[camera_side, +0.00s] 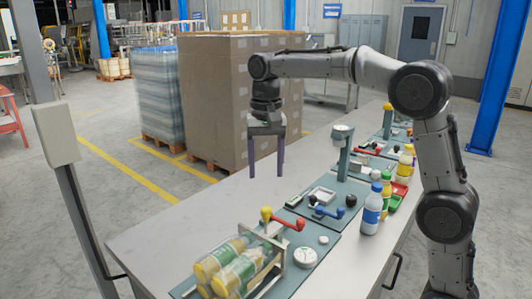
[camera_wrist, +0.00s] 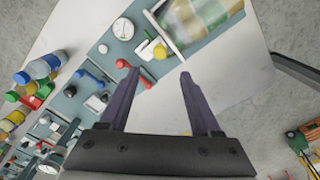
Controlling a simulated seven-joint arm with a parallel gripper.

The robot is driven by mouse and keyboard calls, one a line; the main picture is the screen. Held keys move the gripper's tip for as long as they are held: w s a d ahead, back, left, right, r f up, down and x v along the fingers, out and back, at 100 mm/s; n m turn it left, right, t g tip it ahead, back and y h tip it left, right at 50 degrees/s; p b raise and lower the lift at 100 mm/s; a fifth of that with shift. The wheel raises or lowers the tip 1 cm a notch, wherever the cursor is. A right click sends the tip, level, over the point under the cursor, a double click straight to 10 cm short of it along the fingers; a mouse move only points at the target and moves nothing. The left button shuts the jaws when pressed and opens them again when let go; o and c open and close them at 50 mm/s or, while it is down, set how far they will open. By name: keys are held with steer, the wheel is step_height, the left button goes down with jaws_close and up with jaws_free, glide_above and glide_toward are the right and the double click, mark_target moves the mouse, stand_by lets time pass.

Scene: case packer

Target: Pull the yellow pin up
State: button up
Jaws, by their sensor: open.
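The yellow pin (camera_side: 266,214) stands upright beside the clear case of bottles on the bench, its rounded yellow head showing. In the wrist view its yellow head (camera_wrist: 160,52) lies just beyond my fingertips, near the case's edge. My gripper (camera_side: 266,174) hangs pointing down above the bench. In the wrist view my gripper (camera_wrist: 158,74) has its two fingers wide apart with nothing between the tips. In the side view the gripper is above the pin and apart from it.
A red lever (camera_side: 292,221) sits close to the right of the pin. A blue lever (camera_side: 327,212), a gauge post (camera_side: 343,150) and several bottles line the bench behind. The bench's left side (camera_side: 185,232) is clear.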

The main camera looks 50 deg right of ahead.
steer(key=shift+r, duration=1.8)
steer(key=s+a+r+n+t, duration=0.1)
steer(key=s+r, duration=0.1)
steer(key=s, duration=0.5)
steer(key=s+a+r+n+t, duration=0.1)
steer(key=s+r+t, duration=0.15)
steer(key=s, duration=0.45)
steer(key=s+f+n+t, duration=0.2)
steer(key=s+f+n, duration=0.5)
steer(key=s+f, duration=0.4)
step_height(320, 180, down, 3)
steer(key=shift+s+r, duration=0.1)
steer(key=shift+s, duration=0.2)
